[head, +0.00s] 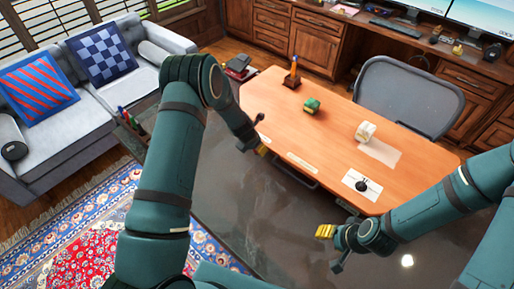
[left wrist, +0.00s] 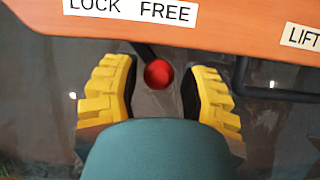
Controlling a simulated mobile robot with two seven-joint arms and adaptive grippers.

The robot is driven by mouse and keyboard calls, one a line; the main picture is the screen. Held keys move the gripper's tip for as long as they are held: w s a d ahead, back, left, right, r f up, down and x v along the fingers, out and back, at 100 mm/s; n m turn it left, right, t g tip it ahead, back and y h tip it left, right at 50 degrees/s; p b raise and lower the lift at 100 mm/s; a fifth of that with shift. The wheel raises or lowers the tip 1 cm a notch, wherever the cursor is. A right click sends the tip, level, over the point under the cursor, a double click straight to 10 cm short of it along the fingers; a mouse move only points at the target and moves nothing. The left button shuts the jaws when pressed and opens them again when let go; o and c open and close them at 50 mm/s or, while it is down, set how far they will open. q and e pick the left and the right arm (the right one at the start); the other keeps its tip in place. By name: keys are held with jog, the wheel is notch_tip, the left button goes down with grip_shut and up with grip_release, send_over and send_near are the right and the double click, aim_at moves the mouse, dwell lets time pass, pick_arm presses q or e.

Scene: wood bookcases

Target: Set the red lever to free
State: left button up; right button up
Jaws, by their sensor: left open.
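The red lever's round knob (left wrist: 158,74) hangs on a dark stem below the desk's front edge in the left wrist view. Above it on the desk edge are a LOCK label (left wrist: 93,6) at left and a FREE label (left wrist: 167,12) at right. The stem slants down and right to the knob. My left gripper (head: 262,150) is at the desk's front edge. Its yellow fingers are open, one on each side of the knob, with gaps to both. The lever cannot be made out in the head view. My right gripper (head: 325,231) is in front of the desk, its jaw opening unclear.
The wooden desk (head: 330,140) carries a black lever on a white plate (head: 350,181), a green object (head: 312,106) and a whitish block (head: 365,132). A LIFT label (left wrist: 303,37) and a dark bar (left wrist: 285,94) are right of the knob. A sofa (head: 60,112) stands left.

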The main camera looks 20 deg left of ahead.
pick_arm(q)
jog(key=v, duration=1)
jog(key=shift+r, duration=0.35)
jog(key=shift+s, duration=0.15)
